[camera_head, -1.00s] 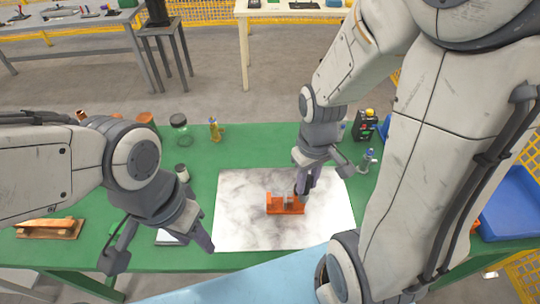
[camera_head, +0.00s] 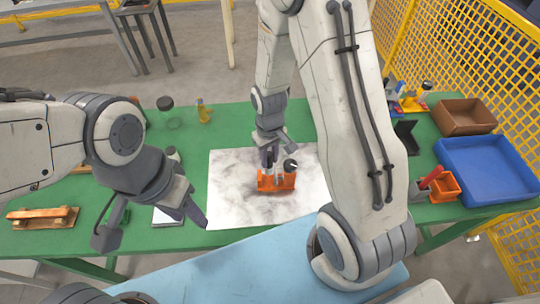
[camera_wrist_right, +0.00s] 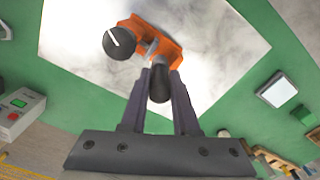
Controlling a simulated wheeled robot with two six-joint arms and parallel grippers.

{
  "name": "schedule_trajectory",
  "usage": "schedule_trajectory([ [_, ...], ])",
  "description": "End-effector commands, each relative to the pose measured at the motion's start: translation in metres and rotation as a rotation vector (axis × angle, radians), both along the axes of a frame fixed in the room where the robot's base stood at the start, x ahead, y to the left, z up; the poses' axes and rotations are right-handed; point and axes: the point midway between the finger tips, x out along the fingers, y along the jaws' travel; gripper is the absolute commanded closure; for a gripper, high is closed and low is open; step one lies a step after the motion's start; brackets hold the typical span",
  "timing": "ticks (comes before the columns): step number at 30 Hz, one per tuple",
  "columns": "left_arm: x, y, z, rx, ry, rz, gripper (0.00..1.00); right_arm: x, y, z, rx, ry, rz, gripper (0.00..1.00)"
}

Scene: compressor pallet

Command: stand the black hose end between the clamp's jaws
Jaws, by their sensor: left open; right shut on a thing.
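The orange clamp (camera_head: 277,183) stands on the white marbled sheet, with a round black knob (camera_head: 291,165) at its right end. In the right wrist view the clamp (camera_wrist_right: 165,50) and its knob (camera_wrist_right: 118,42) lie just beyond my fingertips. My right gripper (camera_head: 268,157) is over the left part of the clamp. It is shut on a dark cylinder, the black hose end (camera_wrist_right: 159,88), held between the fingers (camera_wrist_right: 160,80). Whether the hose end is between the jaws cannot be told. My left gripper (camera_head: 150,228) is open and empty at the table's front left.
The marbled sheet (camera_head: 235,200) has bare room around the clamp. A blue tray (camera_head: 490,170), a brown bin (camera_head: 465,117) and a small orange bin (camera_head: 444,187) are on the right. A jar (camera_head: 168,113) and yellow bottle (camera_head: 204,112) stand at the back left.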

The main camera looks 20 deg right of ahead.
Motion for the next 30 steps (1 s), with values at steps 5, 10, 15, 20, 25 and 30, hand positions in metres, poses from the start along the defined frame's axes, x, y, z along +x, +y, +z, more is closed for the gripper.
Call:
schedule_trajectory([
  [5,0.0,0.0,0.0,0.0,0.0,0.0,0.53,0.0,0.0,0.0,0.0,-0.001,0.0,1.0],
  [10,0.0,0.0,-0.005,0.0,0.0,0.0,0.53,0.0,0.0,-0.005,0.0,0.0,0.0,1.0],
  [15,0.0,0.0,-0.008,0.0,0.0,0.0,0.53,0.0,0.0,-0.01,0.0,0.0,0.0,1.0],
  [20,0.0,0.0,-0.009,0.0,0.0,-0.001,0.53,0.0,0.0,-0.012,0.0,-0.001,0.0,1.0],
  [25,0.0,0.0,-0.009,0.0,0.0,-0.001,0.53,0.0,0.0,-0.011,0.0,0.0,0.0,0.41],
  [30,0.0,0.0,-0.009,0.0,0.0,-0.001,0.53,0.0,0.0,-0.011,0.0,0.0,0.0,0.41],
])
